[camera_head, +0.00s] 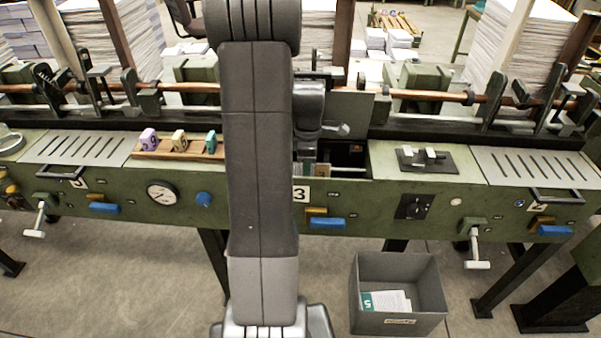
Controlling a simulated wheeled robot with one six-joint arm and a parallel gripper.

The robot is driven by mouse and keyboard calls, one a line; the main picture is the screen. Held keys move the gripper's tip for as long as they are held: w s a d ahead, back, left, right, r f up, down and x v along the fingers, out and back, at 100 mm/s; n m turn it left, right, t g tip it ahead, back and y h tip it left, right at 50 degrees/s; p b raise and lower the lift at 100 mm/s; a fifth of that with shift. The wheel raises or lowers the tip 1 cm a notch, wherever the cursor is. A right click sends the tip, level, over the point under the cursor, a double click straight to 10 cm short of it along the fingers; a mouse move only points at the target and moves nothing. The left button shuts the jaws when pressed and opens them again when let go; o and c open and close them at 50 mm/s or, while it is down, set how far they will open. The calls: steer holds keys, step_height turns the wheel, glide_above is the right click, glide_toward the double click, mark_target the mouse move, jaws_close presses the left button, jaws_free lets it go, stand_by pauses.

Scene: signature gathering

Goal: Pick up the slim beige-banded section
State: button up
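My gripper (307,155) points down at the dark open pocket (350,158) of the green machine, above the white label "3". My own upright arm link covers the view just left of it. Thin edges of a section (322,171), pale with tan and greenish parts, show at the fingertips inside the pocket's left side. I cannot make out a clear beige band on it. Whether the fingers are open or closed on it is too small and partly hidden to tell.
A wooden rack (153,153) holding purple, beige and teal blocks stands left of my arm. A small black plate with metal clamps (427,158) lies to the right. A grey bin (398,323) with papers stands on the floor. A rod (432,94) runs behind the pocket.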

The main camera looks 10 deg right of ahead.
steer(key=shift+f, duration=0.65)
jaws_close()
steer(key=shift+r, duration=0.15)
